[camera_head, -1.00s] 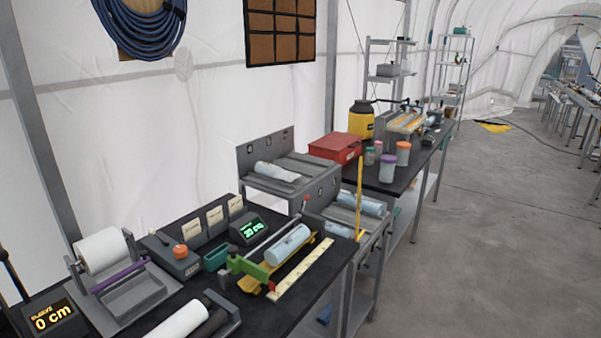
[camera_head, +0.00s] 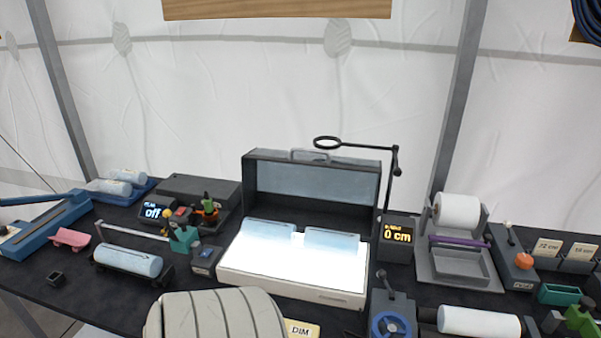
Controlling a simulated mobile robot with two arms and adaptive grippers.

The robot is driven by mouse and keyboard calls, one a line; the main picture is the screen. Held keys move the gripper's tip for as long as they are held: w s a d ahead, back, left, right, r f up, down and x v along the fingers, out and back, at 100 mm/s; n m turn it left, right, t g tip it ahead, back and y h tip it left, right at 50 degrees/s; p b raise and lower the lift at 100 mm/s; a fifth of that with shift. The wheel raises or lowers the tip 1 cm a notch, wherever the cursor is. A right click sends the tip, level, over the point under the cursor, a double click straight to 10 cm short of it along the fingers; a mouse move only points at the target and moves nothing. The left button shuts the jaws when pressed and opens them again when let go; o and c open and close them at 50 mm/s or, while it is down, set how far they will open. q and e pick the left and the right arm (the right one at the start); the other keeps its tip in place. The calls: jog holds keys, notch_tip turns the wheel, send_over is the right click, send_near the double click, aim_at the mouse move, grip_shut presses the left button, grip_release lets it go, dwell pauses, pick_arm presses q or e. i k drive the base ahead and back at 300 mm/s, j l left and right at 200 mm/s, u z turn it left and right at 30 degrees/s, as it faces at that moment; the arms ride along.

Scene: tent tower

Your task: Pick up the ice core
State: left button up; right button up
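Several pale blue cylinders look like ice cores; I cannot tell which one the task means. One core (camera_head: 128,260) lies in a dark cradle at the left of the bench. Two pieces lie side by side on the glowing light box (camera_head: 290,289), a left piece (camera_head: 268,228) and a right piece (camera_head: 332,240). Two more pale pieces (camera_head: 108,187) lie in a blue tray (camera_head: 148,187) at the back left. Neither of my grippers is in view.
A ribbed beige object (camera_head: 215,316) stands at the bench's front edge. A white roll holder (camera_head: 458,212), a white cylinder (camera_head: 480,321) and a blue-wheeled device (camera_head: 391,325) are at the right. A blue lever tool (camera_head: 45,222) is at the far left.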

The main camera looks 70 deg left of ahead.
aim_at(284, 233)
jog(key=k+u, duration=0.1)
jog(key=u, duration=2.2)
